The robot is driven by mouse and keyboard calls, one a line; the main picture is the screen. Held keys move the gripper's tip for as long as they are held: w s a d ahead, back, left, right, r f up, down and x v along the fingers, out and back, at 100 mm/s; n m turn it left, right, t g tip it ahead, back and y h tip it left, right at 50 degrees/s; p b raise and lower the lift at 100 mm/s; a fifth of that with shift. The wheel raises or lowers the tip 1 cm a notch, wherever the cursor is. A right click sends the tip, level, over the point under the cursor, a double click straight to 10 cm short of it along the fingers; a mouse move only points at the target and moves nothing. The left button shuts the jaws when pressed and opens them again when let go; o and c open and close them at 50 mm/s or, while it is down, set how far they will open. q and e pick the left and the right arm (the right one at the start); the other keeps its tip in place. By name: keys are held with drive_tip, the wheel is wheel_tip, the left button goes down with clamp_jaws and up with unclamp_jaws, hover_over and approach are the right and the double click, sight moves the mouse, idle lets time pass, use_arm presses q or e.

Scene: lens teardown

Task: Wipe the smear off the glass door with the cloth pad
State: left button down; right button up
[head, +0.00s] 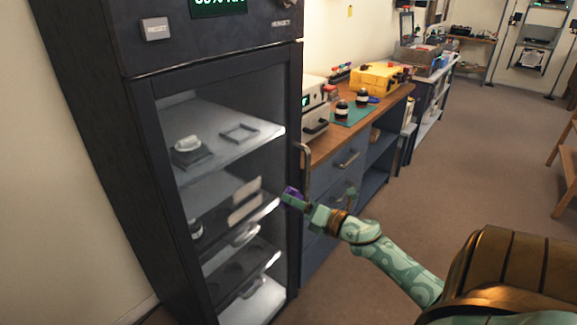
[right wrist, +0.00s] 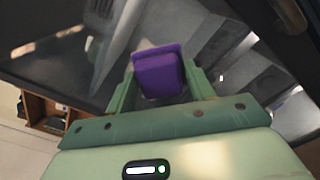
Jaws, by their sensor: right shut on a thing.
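The glass door (head: 215,165) in a dark frame closes the tall dark cabinet at the left of the head view. My right gripper (head: 298,201) is shut on the purple cloth pad (head: 291,197), beside the door's right frame edge. In the right wrist view the pad (right wrist: 158,70) sits squarely between the fingers. Whether it touches the door is not clear. My left gripper is not in view.
A door handle (head: 304,165) stands out just above my right gripper. Shelves behind the glass hold a pale-topped piece (head: 188,147) and a square frame (head: 239,132). A wooden-topped bench (head: 335,140) with drawers adjoins the cabinet. Open floor (head: 440,170) lies at the right.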

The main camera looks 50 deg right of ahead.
drive_tip(key=shift+r, duration=0.1)
drive_tip(key=p, duration=0.2)
approach(227, 219)
drive_tip(key=shift+w+a, duration=0.1)
drive_tip(key=shift+w, duration=1.05)
drive_tip(key=shift+w+a, duration=0.15)
drive_tip(key=shift+w, duration=1)
drive_tip(key=shift+w, duration=0.95)
